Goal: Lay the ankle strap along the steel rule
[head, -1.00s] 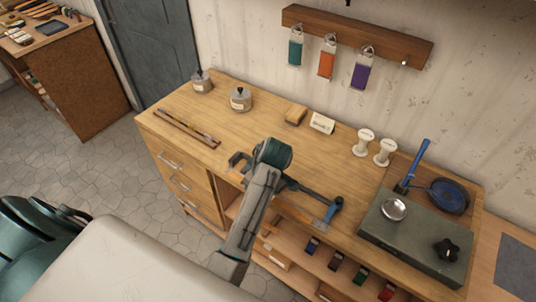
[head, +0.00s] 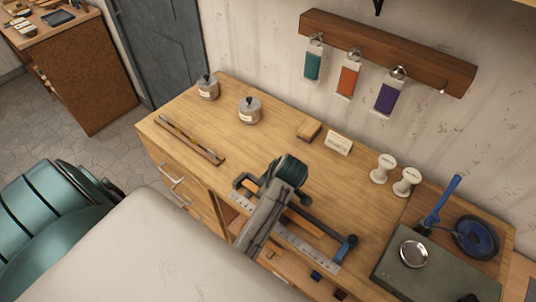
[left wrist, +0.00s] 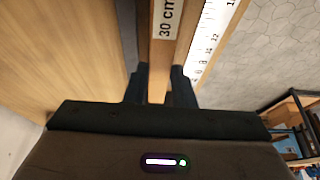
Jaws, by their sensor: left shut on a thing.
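The steel rule (head: 298,243) is a pale strip with dark marks along the bench's front edge. Its numbered scale (left wrist: 212,38) shows at the upper right of the left wrist view. The ankle strap (head: 304,224) is a narrow tan strip lying roughly parallel to the rule, on its bench side. My left gripper (left wrist: 159,84) is shut on the strap (left wrist: 158,82), which passes between its dark fingers. In the head view my wrist hides the fingers and the strap's middle. I cannot tell whether the strap touches the bench. My right gripper is not in view.
A dark bar with a blue end (head: 349,243) lies across the bench beside the strap. A "30 cm" label (left wrist: 167,19) is near the fingers. Tins (head: 250,110), white spools (head: 383,168) and a grey-green block (head: 425,275) stand around.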

